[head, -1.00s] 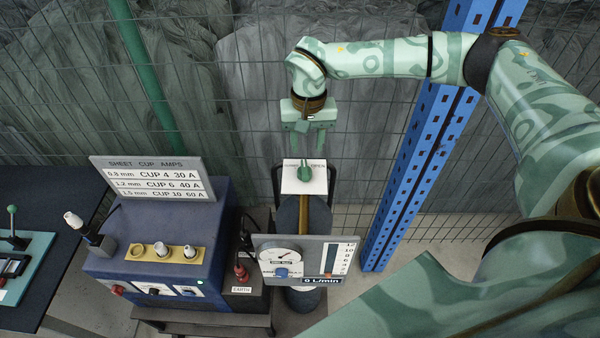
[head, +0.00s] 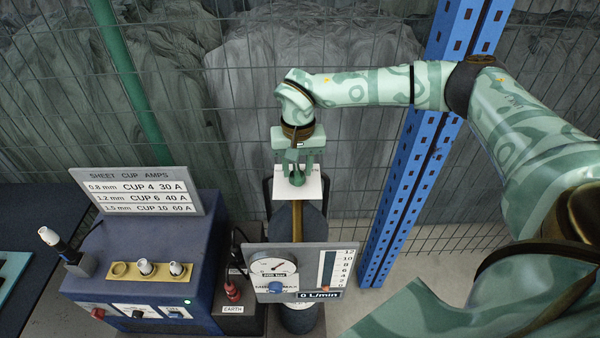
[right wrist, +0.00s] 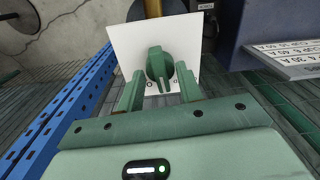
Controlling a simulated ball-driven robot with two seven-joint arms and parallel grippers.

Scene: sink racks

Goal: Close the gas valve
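The gas valve is a green knob (head: 297,179) on a white square plate (head: 311,187), above a grey cylinder. My right gripper (head: 298,172) points down at it, fingers apart. In the right wrist view the knob (right wrist: 158,66) stands just beyond and between the two green fingertips (right wrist: 160,85). The gap between them is empty of any grip, and I cannot tell whether either finger touches the knob. The knob's raised ridge runs roughly up and down in that view. Most of the plate's lettering is hidden by the fingers and knob. My left gripper is not in view.
A gauge panel (head: 342,256) reading 0 L/min stands in front of the valve. A blue welding machine (head: 200,235) with a chart sign (head: 140,190) is at left. A blue perforated post (head: 405,190) stands close on the right, with wire mesh behind.

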